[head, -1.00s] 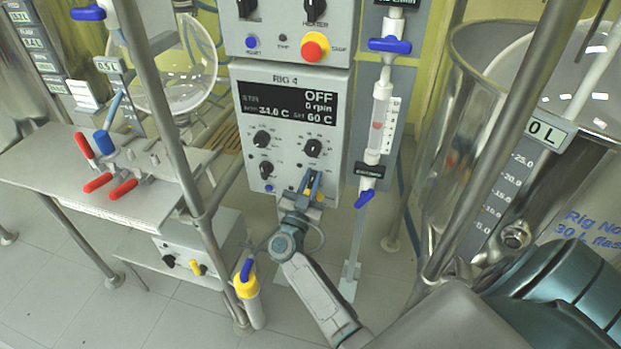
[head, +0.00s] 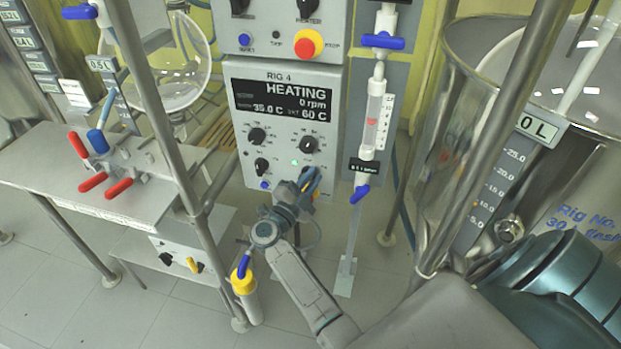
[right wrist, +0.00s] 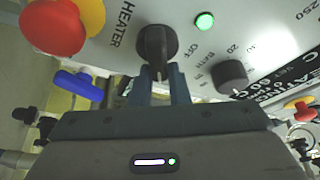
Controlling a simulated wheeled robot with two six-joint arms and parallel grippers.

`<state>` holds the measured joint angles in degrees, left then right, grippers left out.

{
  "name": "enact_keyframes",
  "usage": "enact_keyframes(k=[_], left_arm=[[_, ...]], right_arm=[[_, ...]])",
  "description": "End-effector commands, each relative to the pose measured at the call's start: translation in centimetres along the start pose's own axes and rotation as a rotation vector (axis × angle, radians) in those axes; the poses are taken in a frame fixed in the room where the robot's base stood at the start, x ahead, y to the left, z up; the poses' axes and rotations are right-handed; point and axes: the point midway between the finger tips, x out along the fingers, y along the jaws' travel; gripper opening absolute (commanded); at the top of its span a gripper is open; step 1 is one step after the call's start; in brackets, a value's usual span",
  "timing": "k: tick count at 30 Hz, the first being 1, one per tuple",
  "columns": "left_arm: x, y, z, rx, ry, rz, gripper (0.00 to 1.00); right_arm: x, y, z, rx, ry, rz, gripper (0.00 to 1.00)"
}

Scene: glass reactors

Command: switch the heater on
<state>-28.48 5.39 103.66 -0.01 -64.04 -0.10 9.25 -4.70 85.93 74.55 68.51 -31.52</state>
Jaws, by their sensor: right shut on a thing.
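The RIG 4 control box (head: 233,150) stands in the middle of the head view. Its display (head: 283,102) reads HEATING, 0 rpm, about 35.0 C and a set value of 60 C. A green lamp (head: 295,162) on its front is lit; it also shows in the right wrist view (right wrist: 204,20). My right gripper (head: 309,181) is at the lower right of the box front. In the right wrist view my right gripper (right wrist: 160,82) is shut on the black heater knob (right wrist: 155,42), beside the word HEATER. My gripper hides this knob in the head view. My left gripper is not in view.
A red stop button (head: 308,43) on a yellow ring sits on the upper box. A glass tube with blue taps (head: 382,41) stands just right of the box. A large glass vessel (head: 480,130) is at right, and a metal post (head: 165,120) at left.

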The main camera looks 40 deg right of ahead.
Motion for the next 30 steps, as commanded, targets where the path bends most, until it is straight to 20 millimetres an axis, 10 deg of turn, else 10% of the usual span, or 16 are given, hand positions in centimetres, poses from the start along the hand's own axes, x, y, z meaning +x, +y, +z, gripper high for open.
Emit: enact_keyframes(k=[20,21,24,30], left_arm=[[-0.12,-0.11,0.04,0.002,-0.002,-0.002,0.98],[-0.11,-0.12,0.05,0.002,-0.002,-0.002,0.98],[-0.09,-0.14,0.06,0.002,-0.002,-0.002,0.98],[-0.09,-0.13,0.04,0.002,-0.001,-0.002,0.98]], right_arm=[[-0.02,0.15,0.02,0.057,-0.001,0.025,0.0],[-0.02,0.16,0.02,0.057,-0.001,0.025,0.21],[-0.01,0.15,0.02,0.057,-0.001,0.024,0.37],[-0.01,0.14,0.01,0.056,-0.001,0.024,0.37]])
